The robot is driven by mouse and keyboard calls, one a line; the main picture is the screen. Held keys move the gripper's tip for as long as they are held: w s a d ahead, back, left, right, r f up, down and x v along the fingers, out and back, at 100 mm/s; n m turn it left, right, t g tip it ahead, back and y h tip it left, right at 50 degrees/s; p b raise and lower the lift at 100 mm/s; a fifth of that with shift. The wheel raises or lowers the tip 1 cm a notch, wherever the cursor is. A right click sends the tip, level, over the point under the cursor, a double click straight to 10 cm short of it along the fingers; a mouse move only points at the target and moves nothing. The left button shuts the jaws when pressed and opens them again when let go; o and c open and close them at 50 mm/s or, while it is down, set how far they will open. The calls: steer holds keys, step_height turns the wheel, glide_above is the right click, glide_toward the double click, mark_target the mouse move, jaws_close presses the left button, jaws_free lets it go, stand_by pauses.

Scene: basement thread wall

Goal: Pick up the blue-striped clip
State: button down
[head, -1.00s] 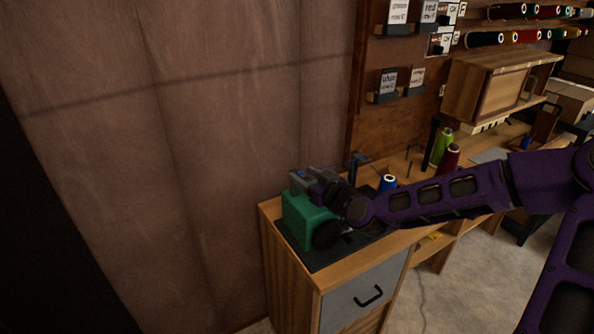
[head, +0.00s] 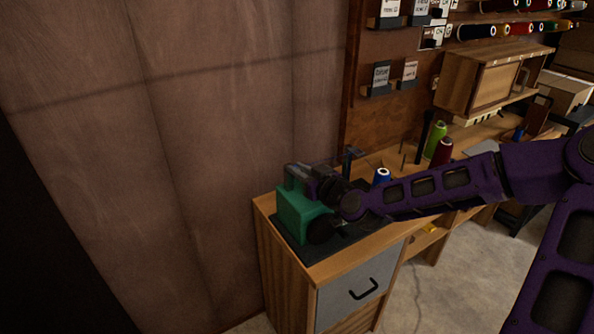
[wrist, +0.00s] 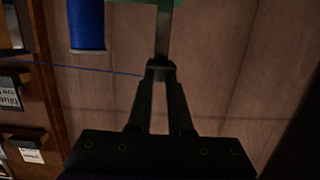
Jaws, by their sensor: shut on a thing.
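My gripper (wrist: 160,75) points at the green machine (head: 296,217) on the cabinet's dark mat. In the wrist view its fingers are closed on a small dark piece at their tips, where a thin blue thread (wrist: 85,70) ends. This piece appears to be the clip, but no blue stripe on it can be made out. A grey bar (wrist: 163,35) runs from the fingertips toward the green machine at the top edge. In the head view my wrist hides the fingertips. A blue spool (head: 382,175) stands beyond my forearm and also shows in the wrist view (wrist: 87,25).
Green (head: 439,145) and dark red (head: 445,152) spools stand farther right on the bench. A wooden box (head: 490,85) and labelled holders (head: 381,78) are on the back board. The panelled wall (head: 200,150) is close on the left.

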step_height(320, 180, up, 10)
steer(key=p, duration=0.1)
steer(key=shift+p, duration=0.3)
steer(key=shift+f, duration=0.1)
